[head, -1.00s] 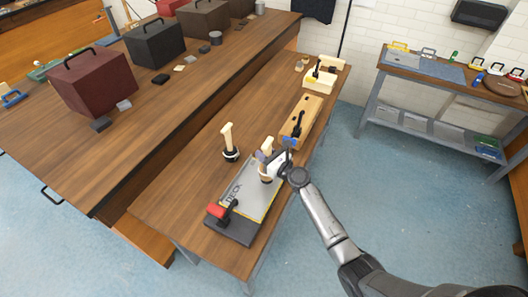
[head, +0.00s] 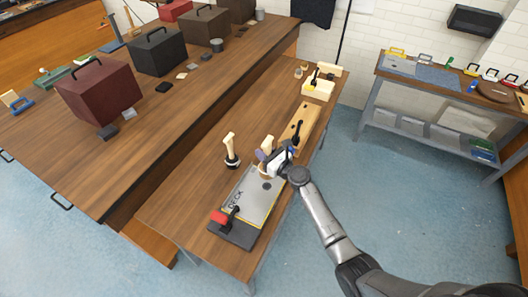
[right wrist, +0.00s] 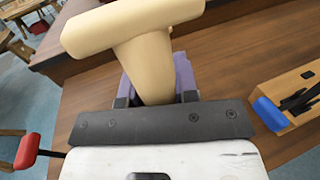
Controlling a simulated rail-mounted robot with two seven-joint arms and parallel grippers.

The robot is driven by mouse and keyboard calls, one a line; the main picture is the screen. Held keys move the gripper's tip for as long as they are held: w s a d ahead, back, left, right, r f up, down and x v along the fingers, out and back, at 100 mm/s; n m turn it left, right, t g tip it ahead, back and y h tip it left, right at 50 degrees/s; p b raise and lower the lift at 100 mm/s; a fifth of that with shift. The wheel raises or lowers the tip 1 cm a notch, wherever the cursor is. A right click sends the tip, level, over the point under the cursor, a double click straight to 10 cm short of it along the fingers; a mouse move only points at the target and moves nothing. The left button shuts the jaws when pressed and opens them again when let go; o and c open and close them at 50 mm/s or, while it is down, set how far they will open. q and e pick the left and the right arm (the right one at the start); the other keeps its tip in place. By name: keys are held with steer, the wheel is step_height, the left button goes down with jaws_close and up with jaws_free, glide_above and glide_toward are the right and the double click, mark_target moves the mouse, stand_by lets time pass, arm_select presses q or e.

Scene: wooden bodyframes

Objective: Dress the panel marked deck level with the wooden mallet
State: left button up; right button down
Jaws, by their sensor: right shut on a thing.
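The panel marked DECK (head: 256,207) is a grey plate with yellow edging, lying on a dark base on the low wooden bench. A dark round spot (head: 267,184) shows near its far end. My right gripper (head: 270,162) is shut on a pale T-shaped wooden tool, which looks like the wooden mallet (head: 265,148). The right wrist view shows this tool (right wrist: 140,40) between purple finger pads, its crossbar towards the camera. It is at the panel's far end; its lower end is hidden, so I cannot tell whether it touches. My left gripper is out of view.
A red-handled clamp (head: 218,216) sits at the panel's near corner. A second pale-handled tool (head: 231,150) stands upright left of the panel. A long wooden block (head: 303,120) with a black lever lies beyond. Boxes, including a maroon one (head: 99,93), stand on the bigger bench.

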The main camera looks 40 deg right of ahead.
steer(key=shift+f, duration=0.1)
steer(key=shift+s, duration=0.15)
steer(key=s+a+r+p, duration=0.2)
steer(key=s+a+p, duration=0.2)
steer(key=s, duration=0.3)
steer(key=shift+s+a+p, duration=0.25)
steer(key=shift+a+p, duration=0.1)
steer(key=shift+p, duration=0.45)
